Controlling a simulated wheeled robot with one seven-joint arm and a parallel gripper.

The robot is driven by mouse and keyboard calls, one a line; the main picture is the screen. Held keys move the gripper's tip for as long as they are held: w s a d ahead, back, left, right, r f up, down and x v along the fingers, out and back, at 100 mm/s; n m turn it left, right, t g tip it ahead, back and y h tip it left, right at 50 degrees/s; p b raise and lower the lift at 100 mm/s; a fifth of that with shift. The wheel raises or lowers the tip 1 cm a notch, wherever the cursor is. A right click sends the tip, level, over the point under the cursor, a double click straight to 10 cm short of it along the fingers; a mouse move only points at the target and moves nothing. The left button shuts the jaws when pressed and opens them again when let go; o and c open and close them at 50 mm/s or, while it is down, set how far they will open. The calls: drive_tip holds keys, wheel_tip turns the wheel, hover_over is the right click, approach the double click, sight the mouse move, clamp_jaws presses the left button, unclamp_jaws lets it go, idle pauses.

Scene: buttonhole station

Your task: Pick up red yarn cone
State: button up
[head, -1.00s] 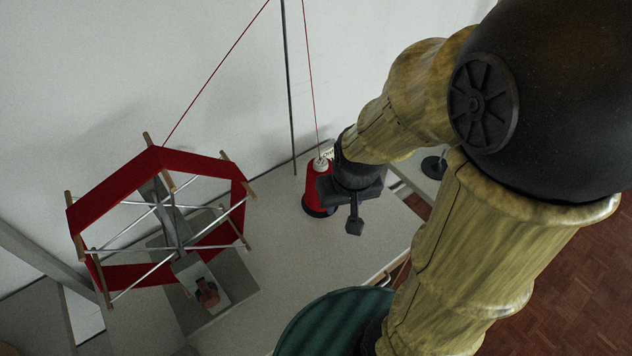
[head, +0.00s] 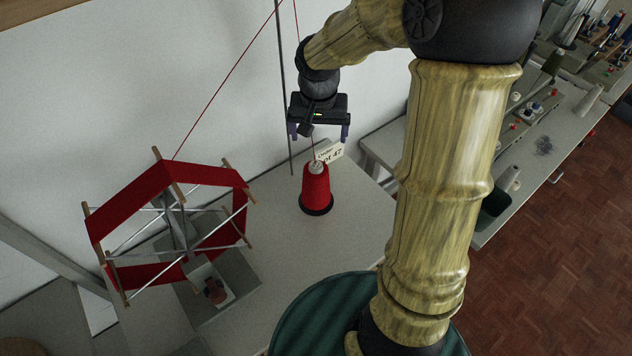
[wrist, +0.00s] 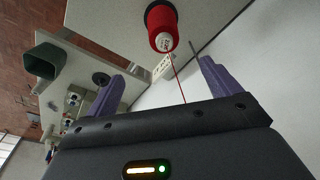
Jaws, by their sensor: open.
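The red yarn cone (head: 315,187) stands upright on a dark round base on the pale table, near the wall. A red strand runs up from its top, and a white tag (head: 329,152) with dark print is beside it. My gripper (head: 319,137) is open and empty, above the cone and apart from it. In the wrist view the cone (wrist: 161,22) is at the top, beyond the two purple fingers of my gripper (wrist: 160,83). The red strand runs from the cone towards my gripper body between the fingers.
A yarn swift (head: 178,225) wound with red yarn stands left of the cone. A thin upright rod (head: 284,100) rises behind it. A second bench (head: 540,140) with spools and machines is at the right. The table front of the cone is clear.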

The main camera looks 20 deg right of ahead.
sight(316, 165)
drive_tip(key=shift+f, duration=0.1)
drive_tip(key=f, duration=0.4)
drive_tip(key=w+f+p, duration=0.1)
drive_tip(key=f, duration=0.3)
drive_tip(key=w+f+p, duration=0.1)
drive_tip(key=f, duration=0.3)
drive_tip(key=shift+d, duration=0.2)
drive_tip(key=shift+s, duration=0.1)
drive_tip(key=shift+w+a+f+p, duration=0.1)
drive_tip(key=shift+w+f+p, duration=0.1)
drive_tip(key=shift+f, duration=0.15)
drive_tip(key=shift+w+f+p, duration=0.1)
drive_tip(key=shift+f+p, duration=0.1)
drive_tip(key=shift+f, duration=0.1)
drive_tip(key=shift+w+f+p, duration=0.2)
drive_tip(key=shift+w+f, duration=0.05)
drive_tip(key=shift+f, duration=0.7)
drive_tip(key=shift+w+f+p, duration=0.2)
drive_tip(key=shift+f, duration=0.7)
